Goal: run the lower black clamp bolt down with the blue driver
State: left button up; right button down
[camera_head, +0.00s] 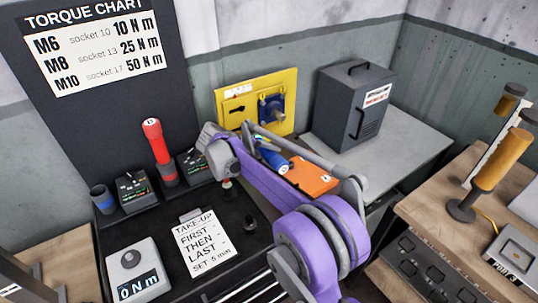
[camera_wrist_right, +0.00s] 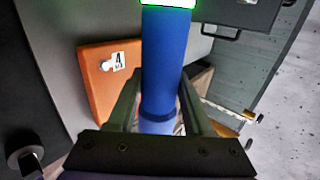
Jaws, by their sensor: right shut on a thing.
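The blue driver (camera_head: 272,157) shows in part in the head view, behind my right arm and in front of the yellow panel (camera_head: 287,87). In the right wrist view my right gripper (camera_wrist_right: 160,98) is shut around the driver's blue handle (camera_wrist_right: 167,60). A white band with a glowing green edge (camera_wrist_right: 168,3) crosses the handle at the top edge of that view. A blue clamp plate (camera_head: 271,110) sits on the yellow panel. The clamp bolts are too small to tell apart, and the driver's tip is not clearly visible. My left gripper is not in view.
An orange block (camera_head: 312,178) lies close below the driver; it also shows in the right wrist view (camera_wrist_right: 95,90). A dark grey cabinet (camera_head: 350,105) stands right of the panel. A red-handled tool (camera_head: 154,140) stands upright at left. A torque readout (camera_head: 137,270) and note (camera_head: 208,243) lie in front.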

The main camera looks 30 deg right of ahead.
aim_at(273, 163)
jog(key=shift+s, duration=0.75)
jog(key=shift+s+d+b, duration=0.2)
jog(key=shift+s+b, duration=0.35)
jog(key=shift+s, duration=1.1)
